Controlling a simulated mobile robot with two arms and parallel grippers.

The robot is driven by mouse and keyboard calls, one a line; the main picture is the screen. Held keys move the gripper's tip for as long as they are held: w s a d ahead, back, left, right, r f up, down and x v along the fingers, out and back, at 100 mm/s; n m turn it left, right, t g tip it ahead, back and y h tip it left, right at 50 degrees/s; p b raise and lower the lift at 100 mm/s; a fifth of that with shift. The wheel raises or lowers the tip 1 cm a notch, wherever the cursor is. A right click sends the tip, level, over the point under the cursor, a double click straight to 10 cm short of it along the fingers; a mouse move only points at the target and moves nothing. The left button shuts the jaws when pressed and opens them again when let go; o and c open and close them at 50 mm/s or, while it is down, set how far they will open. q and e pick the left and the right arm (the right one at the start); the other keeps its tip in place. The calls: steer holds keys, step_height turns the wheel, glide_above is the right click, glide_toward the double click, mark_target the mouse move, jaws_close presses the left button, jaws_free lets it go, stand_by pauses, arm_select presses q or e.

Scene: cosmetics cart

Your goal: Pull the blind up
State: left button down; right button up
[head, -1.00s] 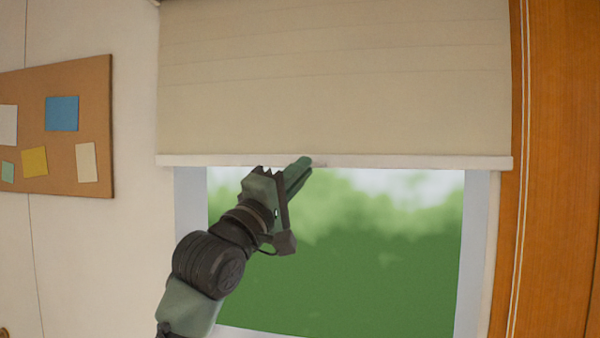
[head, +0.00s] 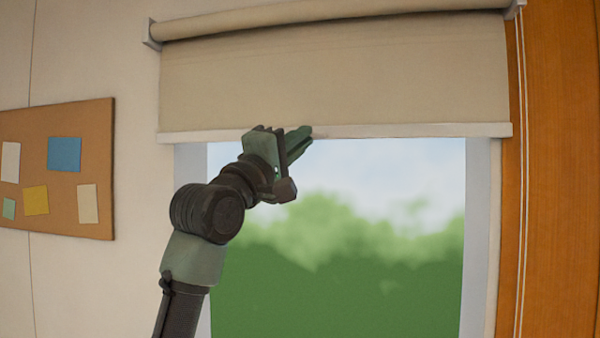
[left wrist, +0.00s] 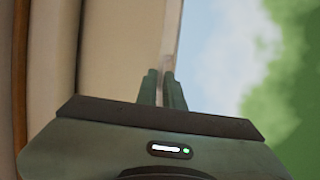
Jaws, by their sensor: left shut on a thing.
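The beige roller blind (head: 340,80) hangs over the upper part of the window in the head view. Its pale bottom bar (head: 420,130) runs level across the glass. My left gripper (head: 305,137) is at this bar, left of its middle, and is shut on it. In the left wrist view the two green fingers (left wrist: 161,82) close together on the pale bar (left wrist: 171,40), with the blind (left wrist: 120,50) to the left. My right gripper is not in view.
The window glass (head: 350,240) below the bar shows blurred green and sky. The blind's roller (head: 330,15) is at the top. A cord (head: 522,180) hangs at the right by a wooden panel (head: 562,170). A cork board (head: 75,210) with notes is on the left wall.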

mark_target(301, 107)
arm_select(q)
step_height(301, 107, up, 6)
steer(key=shift+r, duration=0.1)
stand_by(0.4)
steer(key=c, duration=1.6)
jaws_free()
steer(key=shift+o, duration=0.2)
steer(key=shift+d, duration=0.1)
steer(key=shift+s+f, duration=0.1)
steer(key=shift+f, duration=0.15)
steer(key=b+v, duration=0.5)
steer(key=v, duration=0.2)
steer(key=shift+s+a, duration=0.15)
steer(key=shift+a, duration=0.05)
